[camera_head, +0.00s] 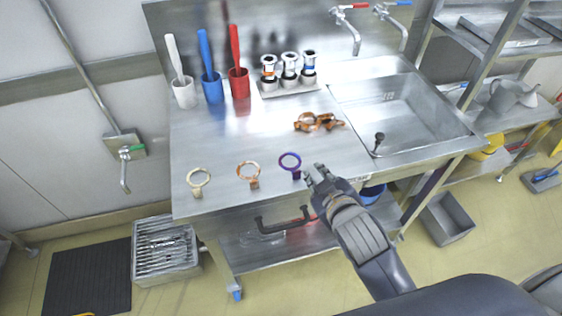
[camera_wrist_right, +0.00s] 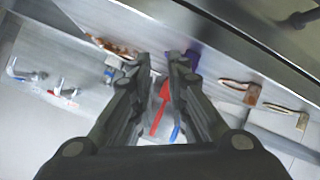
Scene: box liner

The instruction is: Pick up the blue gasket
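The blue gasket (camera_head: 290,162) is a blue-purple ring with a tab, at the front of the steel counter (camera_head: 225,140), right of two similar rings. My right gripper (camera_head: 312,172) is just right of it in the head view, fingers toward the counter. In the right wrist view the fingers (camera_wrist_right: 162,62) are apart with nothing held between them. Part of the gasket (camera_wrist_right: 192,58) shows there beside the right finger, which partly hides it. Whether they touch I cannot tell. My left gripper is not in view.
A cream ring (camera_head: 199,178) and an orange ring (camera_head: 249,172) stand left of the gasket. Orange-brown clamps (camera_head: 318,122) lie behind it. A sink (camera_head: 400,110) is at right. Brushes in cups (camera_head: 238,84) and metal fittings (camera_head: 289,72) stand at the back. The mid-left counter is clear.

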